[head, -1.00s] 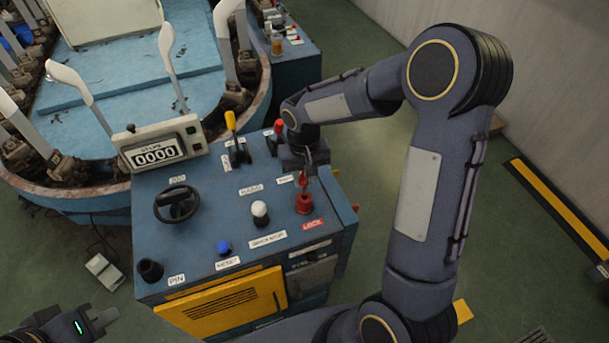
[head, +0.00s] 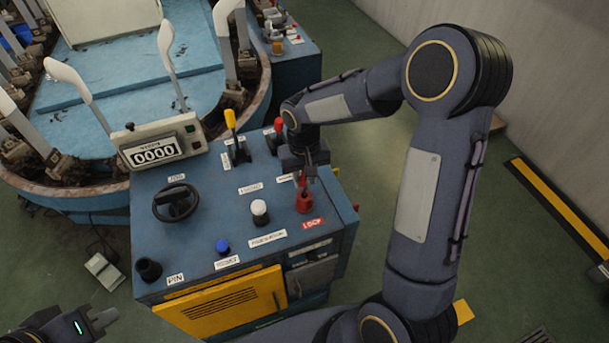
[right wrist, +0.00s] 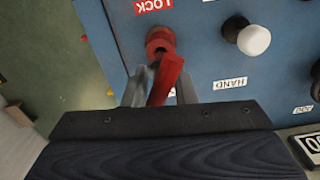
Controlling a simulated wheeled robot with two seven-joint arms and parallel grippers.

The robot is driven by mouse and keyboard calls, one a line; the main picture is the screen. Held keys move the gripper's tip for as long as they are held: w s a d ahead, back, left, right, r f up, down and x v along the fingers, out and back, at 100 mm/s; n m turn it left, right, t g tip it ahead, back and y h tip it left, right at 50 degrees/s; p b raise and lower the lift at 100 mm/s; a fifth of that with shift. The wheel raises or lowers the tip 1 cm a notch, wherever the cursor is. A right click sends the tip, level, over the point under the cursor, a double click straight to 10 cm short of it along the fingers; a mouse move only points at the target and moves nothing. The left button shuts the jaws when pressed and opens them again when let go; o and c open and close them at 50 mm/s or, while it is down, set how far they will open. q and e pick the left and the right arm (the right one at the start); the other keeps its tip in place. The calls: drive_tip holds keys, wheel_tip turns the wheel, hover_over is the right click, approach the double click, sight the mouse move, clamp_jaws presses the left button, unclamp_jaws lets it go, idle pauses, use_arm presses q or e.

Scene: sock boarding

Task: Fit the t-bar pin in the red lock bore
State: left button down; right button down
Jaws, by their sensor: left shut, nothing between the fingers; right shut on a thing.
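The red lock bore (head: 304,204) is a short red collar on the right of the blue panel, beside the red LOCK label. My right gripper (head: 306,170) is just above it, shut on the red t-bar pin (head: 301,181). In the right wrist view the pin (right wrist: 166,76) sits between the fingers, and it overlaps the near edge of the bore (right wrist: 159,40). I cannot tell whether the pin's tip is inside the bore or only over it. My left gripper (head: 106,317) is shut and empty at the lower left, away from the panel.
The panel carries a white knob (head: 260,210), a blue button (head: 222,246), a black handwheel (head: 176,202), a yellow lever (head: 231,122) and a red lever (head: 279,126). A black PIN holder (head: 149,269) stands at its front left corner. A counter box (head: 157,148) stands behind the panel.

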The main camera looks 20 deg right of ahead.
sight(305, 195)
drive_tip(key=shift+f+b, duration=1.85)
drive_tip(key=shift+f, duration=0.5)
drive_tip(key=c, duration=1.1)
unclamp_jaws()
wheel_tip(305, 195, up, 8)
drive_tip(key=shift+f, duration=0.1)
drive_tip(key=shift+s+r, duration=0.2)
drive_tip(key=shift+r, duration=0.05)
drive_tip(key=s+r+t+y, duration=0.2)
drive_tip(key=s+t, duration=0.1)
drive_tip(key=s, duration=0.7)
drive_tip(key=s+a+r+t+y, duration=0.1)
drive_tip(key=s+r+t+y, duration=0.1)
drive_tip(key=s, duration=0.9)
drive_tip(key=shift+r+t, duration=0.4)
drive_tip(key=shift+r, duration=0.4)
